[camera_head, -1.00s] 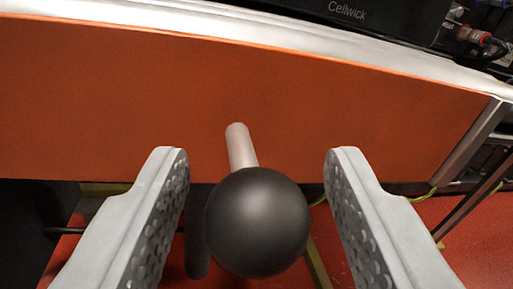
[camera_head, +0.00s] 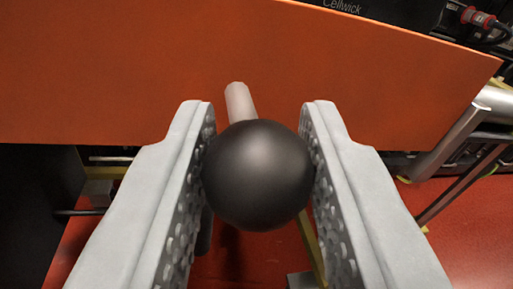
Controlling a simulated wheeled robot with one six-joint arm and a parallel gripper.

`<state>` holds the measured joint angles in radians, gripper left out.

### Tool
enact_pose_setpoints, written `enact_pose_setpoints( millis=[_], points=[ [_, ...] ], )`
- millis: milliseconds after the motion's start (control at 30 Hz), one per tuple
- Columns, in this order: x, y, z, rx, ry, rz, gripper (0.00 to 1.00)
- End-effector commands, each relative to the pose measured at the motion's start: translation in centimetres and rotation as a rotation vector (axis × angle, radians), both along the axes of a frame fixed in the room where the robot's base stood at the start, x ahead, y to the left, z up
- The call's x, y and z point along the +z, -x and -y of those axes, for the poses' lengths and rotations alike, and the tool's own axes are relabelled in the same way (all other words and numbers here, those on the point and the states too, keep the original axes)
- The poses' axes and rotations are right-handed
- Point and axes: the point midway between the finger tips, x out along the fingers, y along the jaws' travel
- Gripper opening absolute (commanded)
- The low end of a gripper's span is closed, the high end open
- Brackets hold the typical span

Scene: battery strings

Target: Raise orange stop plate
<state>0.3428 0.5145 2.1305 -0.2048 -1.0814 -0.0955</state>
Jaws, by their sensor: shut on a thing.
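The orange stop plate (camera_head: 350,75) spans the upper part of the view as a wide flat panel. A light rod (camera_head: 240,102) stands out from its lower middle and ends in a black ball knob (camera_head: 258,175). My gripper (camera_head: 260,110) has its two grey, dimpled fingers on either side of the knob, shut on it. The plate's left end and most of its top edge are outside the view.
A black unit marked "Cellwick" (camera_head: 345,10) is behind the plate at the top right, with a red connector (camera_head: 478,18) and cables beside it. Metal rails (camera_head: 455,145) run at the right. Red floor (camera_head: 470,220) shows below.

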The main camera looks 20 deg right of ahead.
Motion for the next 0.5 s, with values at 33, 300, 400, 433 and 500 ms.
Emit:
enact_pose_setpoints(
  millis=[33,300,400,433,500],
  points=[
    [1.1,0.0,0.0,0.0,0.002,0.007,0.0],
    [2.7,-0.1,0.0,0.0,0.002,0.005,0.0],
    [2.8,-0.1,0.0,0.0,0.002,0.007,0.0],
    [2.8,-0.1,0.0,0.0,0.002,0.007,0.0],
    [2.8,-0.1,0.0,0.001,0.002,0.008,0.34]
  ],
)
